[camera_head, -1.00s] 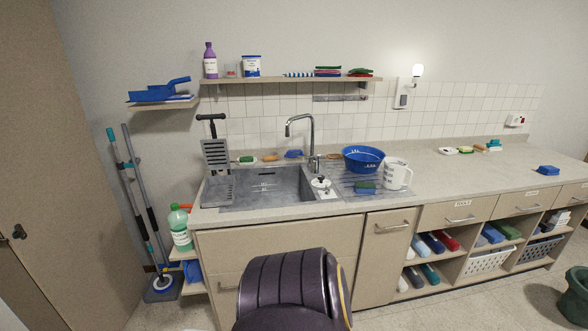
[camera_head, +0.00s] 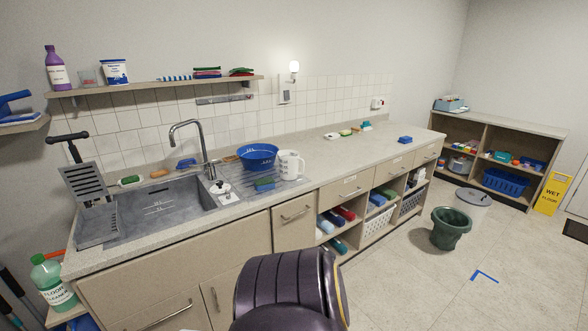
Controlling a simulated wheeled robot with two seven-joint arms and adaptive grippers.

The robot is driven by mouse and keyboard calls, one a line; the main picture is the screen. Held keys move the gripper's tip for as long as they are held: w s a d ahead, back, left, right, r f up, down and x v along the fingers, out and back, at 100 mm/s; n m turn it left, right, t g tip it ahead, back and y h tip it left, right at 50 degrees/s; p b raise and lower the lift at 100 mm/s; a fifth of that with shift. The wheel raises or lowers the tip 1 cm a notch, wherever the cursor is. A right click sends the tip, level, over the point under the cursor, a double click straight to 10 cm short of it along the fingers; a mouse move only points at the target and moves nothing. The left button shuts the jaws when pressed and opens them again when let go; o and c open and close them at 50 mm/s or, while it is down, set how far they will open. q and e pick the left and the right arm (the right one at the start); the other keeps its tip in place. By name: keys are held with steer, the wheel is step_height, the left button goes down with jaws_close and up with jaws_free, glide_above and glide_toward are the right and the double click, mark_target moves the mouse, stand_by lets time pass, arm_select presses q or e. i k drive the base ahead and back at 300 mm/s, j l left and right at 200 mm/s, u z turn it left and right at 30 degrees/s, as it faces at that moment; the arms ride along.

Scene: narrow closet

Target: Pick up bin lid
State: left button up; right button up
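Neither of my grippers is in view.
The long counter (camera_head: 330,158) runs along the wall. A low shelf unit (camera_head: 520,138) and yellow wet-floor sign (camera_head: 552,193) are behind. Floor at the lower right is mostly clear.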

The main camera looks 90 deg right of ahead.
mark_target(472, 196)
steer(key=z, duration=4.65)
